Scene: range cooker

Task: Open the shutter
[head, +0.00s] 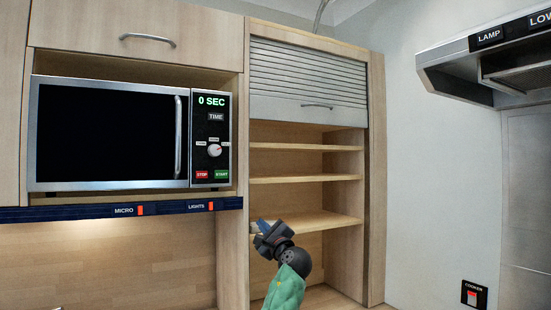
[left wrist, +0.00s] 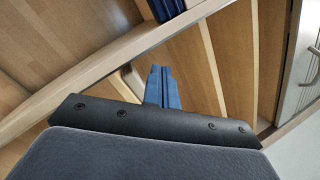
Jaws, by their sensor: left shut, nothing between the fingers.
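The grey slatted shutter (head: 308,82) is partly raised in the upper part of the tall wooden cabinet. Its curved handle (head: 317,106) sits on the plain lower panel. Below it the cabinet is open and shows bare shelves. My left gripper (head: 262,226) is in front of the lower part of this opening, well below the handle and apart from it. Its blue fingers (left wrist: 163,88) are shut with nothing between them. In the left wrist view a grey panel with a handle (left wrist: 313,70) shows at the right edge. My right gripper is not in view.
A microwave (head: 110,135) stands in a niche left of the cabinet. A cooker hood (head: 485,60) juts out at the upper right. The cabinet shelves (head: 305,180) and side posts are close to my left gripper.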

